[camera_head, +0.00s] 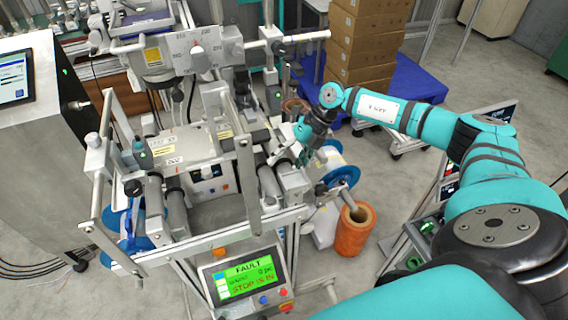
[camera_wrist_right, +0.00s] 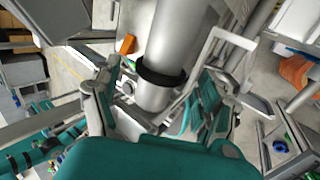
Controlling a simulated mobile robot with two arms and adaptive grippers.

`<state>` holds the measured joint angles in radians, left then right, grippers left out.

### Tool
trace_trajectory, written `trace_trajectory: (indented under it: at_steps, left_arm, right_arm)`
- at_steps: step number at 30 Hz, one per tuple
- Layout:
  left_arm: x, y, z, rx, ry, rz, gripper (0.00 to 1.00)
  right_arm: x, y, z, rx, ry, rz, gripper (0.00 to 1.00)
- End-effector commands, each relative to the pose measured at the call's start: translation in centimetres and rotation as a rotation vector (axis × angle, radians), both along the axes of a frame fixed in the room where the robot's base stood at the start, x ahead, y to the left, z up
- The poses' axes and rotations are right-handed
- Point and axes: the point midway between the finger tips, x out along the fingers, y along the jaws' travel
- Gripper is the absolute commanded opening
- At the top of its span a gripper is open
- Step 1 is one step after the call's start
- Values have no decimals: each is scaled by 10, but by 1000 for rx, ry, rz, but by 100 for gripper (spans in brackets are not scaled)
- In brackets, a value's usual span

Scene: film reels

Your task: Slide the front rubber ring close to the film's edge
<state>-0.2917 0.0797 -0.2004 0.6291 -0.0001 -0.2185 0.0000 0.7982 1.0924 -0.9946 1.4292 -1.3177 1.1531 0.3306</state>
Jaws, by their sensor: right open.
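My right gripper (camera_head: 287,156) is at the right side of the film machine in the head view, its fingers pointing down and left toward the rollers. In the right wrist view the open gripper (camera_wrist_right: 158,92) has one finger on each side of a grey roller (camera_wrist_right: 178,35). A black rubber ring (camera_wrist_right: 160,77) is around this roller near its rounded end, between the fingers. I see a gap on both sides, so the ring is not gripped. I cannot make out the film's edge on this roller. My left gripper is in neither view.
A reel with blue flanges (camera_head: 338,172) and an orange roll (camera_head: 354,232) are right of the machine. An upright metal bar (camera_head: 247,185) stands left of my gripper. A control panel (camera_head: 245,276) reading FAULT is in front. Cardboard boxes (camera_head: 365,40) stand behind.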

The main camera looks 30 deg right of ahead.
Motion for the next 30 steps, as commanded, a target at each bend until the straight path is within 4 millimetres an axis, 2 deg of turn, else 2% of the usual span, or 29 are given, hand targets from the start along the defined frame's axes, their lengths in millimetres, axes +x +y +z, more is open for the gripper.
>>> trace_trajectory:
  at_steps: [6,15,30]
  left_arm:
    - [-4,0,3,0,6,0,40]
    - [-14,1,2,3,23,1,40]
    - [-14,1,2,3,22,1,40]
  right_arm:
    - [3,11,-16,1,0,0,78]
    - [3,12,-18,0,0,0,78]
    - [3,11,-18,0,-1,-1,14]
